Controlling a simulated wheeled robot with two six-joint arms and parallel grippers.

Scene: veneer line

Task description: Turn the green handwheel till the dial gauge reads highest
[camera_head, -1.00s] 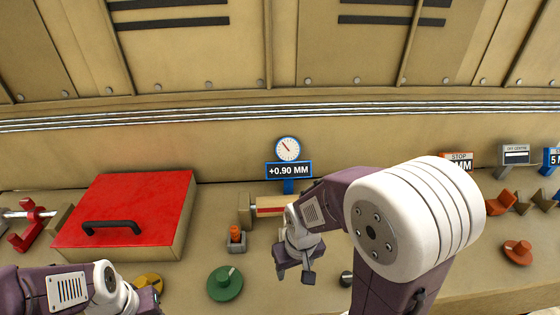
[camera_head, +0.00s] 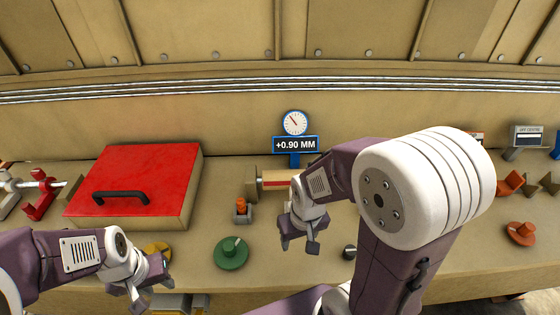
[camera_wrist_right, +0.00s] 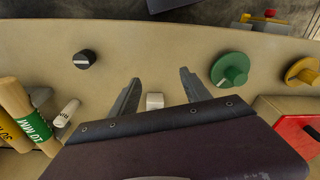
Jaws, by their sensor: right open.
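The green handwheel (camera_head: 231,252) lies on the bench front, with a pale mark on its rim and a raised knob. It also shows in the right wrist view (camera_wrist_right: 230,70). The dial gauge (camera_head: 295,123) stands at the back, its needle pointing to the upper left; the blue display (camera_head: 296,144) below it reads +0.90 MM. My right gripper (camera_head: 300,246) hangs over the bench to the right of the handwheel, apart from it. In the wrist view its fingers (camera_wrist_right: 158,88) are spread and empty. My left gripper (camera_head: 152,287) is at the lower left, near the yellow wheel; its jaws are unclear.
A red-lidded box (camera_head: 133,180) with a black handle stands at left. A yellow wheel (camera_head: 158,250) and an orange-topped switch (camera_head: 241,208) flank the green wheel. A black knob (camera_wrist_right: 85,59) and a small white block (camera_wrist_right: 155,101) are near my right gripper. An orange wheel (camera_head: 521,232) is far right.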

